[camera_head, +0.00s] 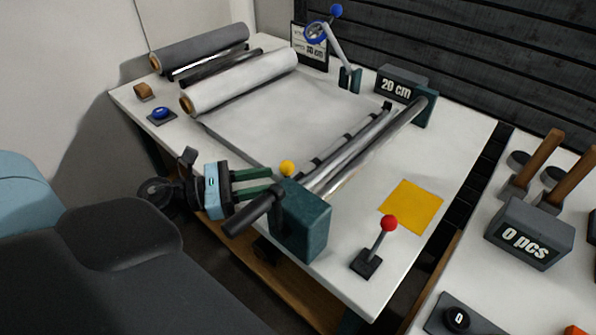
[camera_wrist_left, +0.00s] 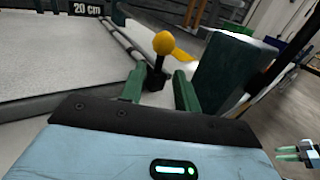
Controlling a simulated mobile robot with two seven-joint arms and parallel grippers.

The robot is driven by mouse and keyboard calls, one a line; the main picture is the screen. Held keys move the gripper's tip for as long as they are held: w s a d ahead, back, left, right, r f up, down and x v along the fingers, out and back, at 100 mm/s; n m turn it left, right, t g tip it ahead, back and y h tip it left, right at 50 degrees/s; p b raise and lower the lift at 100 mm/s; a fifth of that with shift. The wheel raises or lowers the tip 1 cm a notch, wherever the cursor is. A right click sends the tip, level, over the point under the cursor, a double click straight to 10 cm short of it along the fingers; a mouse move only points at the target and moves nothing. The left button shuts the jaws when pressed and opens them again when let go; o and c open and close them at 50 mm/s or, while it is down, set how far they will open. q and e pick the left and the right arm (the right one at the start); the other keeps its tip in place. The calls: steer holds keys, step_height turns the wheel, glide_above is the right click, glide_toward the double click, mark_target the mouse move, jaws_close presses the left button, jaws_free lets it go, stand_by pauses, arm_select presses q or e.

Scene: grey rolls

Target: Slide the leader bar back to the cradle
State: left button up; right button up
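The leader bar (camera_head: 345,140), a thin bar with dark clips, lies across the white table beside the shiny rollers. A yellow ball knob (camera_head: 287,168) stands at its near end on a dark stem; it also shows in the left wrist view (camera_wrist_left: 163,43). My left gripper (camera_head: 271,180) is open, its green fingers close to the knob. In the left wrist view, my left fingertips (camera_wrist_left: 158,80) stand apart with the stem between or just beyond them; I cannot tell contact. My right gripper (camera_wrist_left: 282,154) is small at that view's right edge, fingers apart and empty. I cannot clearly identify the cradle.
A teal block (camera_head: 302,222) with a dark handle stands just right of my left gripper. Grey and white rolls (camera_head: 240,82) lie at the back left. A red-knobbed lever (camera_head: 389,223) and a yellow sheet (camera_head: 411,206) are at the right. The white bed is clear.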

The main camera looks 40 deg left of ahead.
mark_target(297, 175)
arm_select(q)
steer(key=p+x, duration=0.1)
steer(key=x, duration=0.6)
steer(key=shift+w+d+p, duration=0.15)
steer(key=shift+w+p, duration=0.1)
steer(key=shift+p, duration=0.1)
jaws_close()
